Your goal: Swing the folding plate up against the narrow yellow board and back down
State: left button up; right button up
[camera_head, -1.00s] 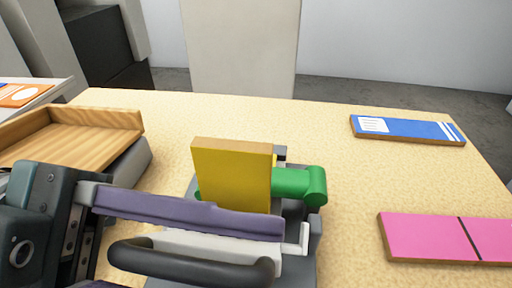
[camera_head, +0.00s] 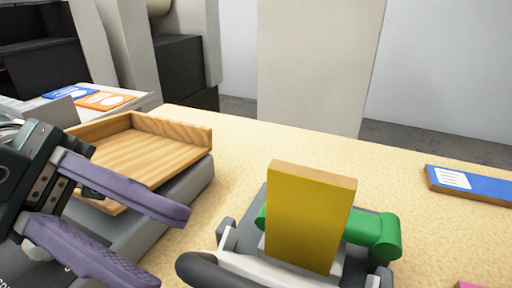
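The narrow yellow board (camera_head: 309,220) stands upright on a grey fixture at bottom centre. A green cylindrical part (camera_head: 373,233) shows behind it on the right. The pale folding plate (camera_head: 262,268) shows low in front of the board, partly cut off by the bottom edge. A black bar handle (camera_head: 212,273) is on its near side. My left gripper (camera_head: 172,248) is open, its two purple fingers apart with nothing between them. It is left of the handle and looks clear of it. My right gripper is not in view.
A wooden tray (camera_head: 201,136) sits on a grey block at left, close behind my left gripper. A blue board (camera_head: 485,186) lies at the right, and a pink board's corner shows below it. The table (camera_head: 270,145) is bare behind the fixture.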

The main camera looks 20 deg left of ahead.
pick_arm(q)
jog(key=r+g+y+p, duration=0.1)
jog(key=r+p, duration=0.1)
jog(key=w+r+n+g+y+p, duration=0.1)
jog(key=r+p, duration=0.1)
jog(key=r, duration=0.1)
jog(key=d+r+n+g+y+p, duration=0.1)
jog(key=r+p, duration=0.1)
jog(key=shift+w+r+g, duration=0.2)
jog(key=shift+r+g, duration=0.1)
grip_shut()
jog(key=w+a+r+n+y+p, duration=0.2)
jog(key=w+r+n+y+p, duration=0.2)
jog(key=r+n+y+p, duration=0.15)
jog(key=n+p, duration=0.2)
send_over(281, 284)
jog(key=a, duration=0.2)
jog(key=shift+y, duration=0.25)
jog(key=f, duration=0.6)
jog(key=shift+w+d+f, duration=0.1)
jog(key=shift+w+f, duration=0.1)
jog(key=shift+s+f, duration=0.25)
jog(key=shift+f, duration=0.35)
jog(key=shift+s+f, duration=0.2)
jog(key=shift+f, duration=0.4)
jog(key=shift+s+a+f, duration=0.2)
jog(key=shift+f, duration=0.4)
